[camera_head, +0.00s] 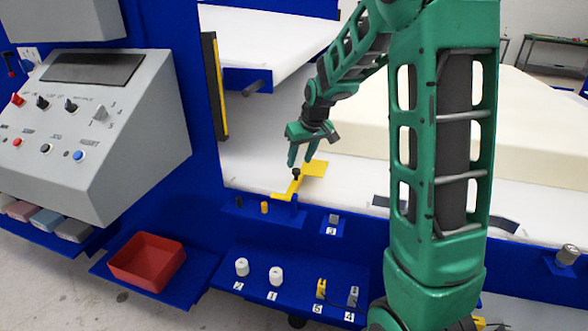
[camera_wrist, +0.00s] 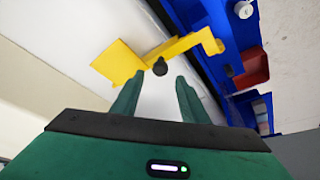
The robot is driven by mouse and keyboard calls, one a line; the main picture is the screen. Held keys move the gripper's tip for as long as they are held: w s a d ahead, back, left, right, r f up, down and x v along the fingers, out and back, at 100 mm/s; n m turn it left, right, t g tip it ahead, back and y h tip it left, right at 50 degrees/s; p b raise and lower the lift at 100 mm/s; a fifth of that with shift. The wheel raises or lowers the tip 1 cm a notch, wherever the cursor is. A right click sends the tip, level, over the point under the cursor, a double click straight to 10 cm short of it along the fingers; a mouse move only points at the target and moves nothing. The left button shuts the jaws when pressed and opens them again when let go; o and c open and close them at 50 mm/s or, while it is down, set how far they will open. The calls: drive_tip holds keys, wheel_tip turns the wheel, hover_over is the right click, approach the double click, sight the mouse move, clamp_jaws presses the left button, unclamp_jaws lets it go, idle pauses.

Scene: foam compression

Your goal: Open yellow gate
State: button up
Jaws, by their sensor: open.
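The yellow gate (camera_head: 313,169) lies on the white surface near its front blue edge, a flat plate with a narrow arm running toward that edge. A small black knob (camera_head: 296,173) stands beside the plate on the gate. In the wrist view the gate (camera_wrist: 118,63) shows its plate at left and its arm running right, with the black knob (camera_wrist: 160,67) just beyond my fingertips. My gripper (camera_head: 300,158) is open and empty, pointing down just above the knob. In the wrist view the fingers (camera_wrist: 158,82) are apart, with the knob ahead of the gap between them.
A grey control box (camera_head: 100,130) with buttons stands at left. A red bin (camera_head: 147,260) sits on a blue shelf at lower left. White cylinders (camera_head: 276,276) stand on the lower blue shelf. A large cream foam block (camera_head: 350,120) lies behind the gate.

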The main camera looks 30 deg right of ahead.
sight(296, 169)
drive_tip(key=shift+x, duration=2.4)
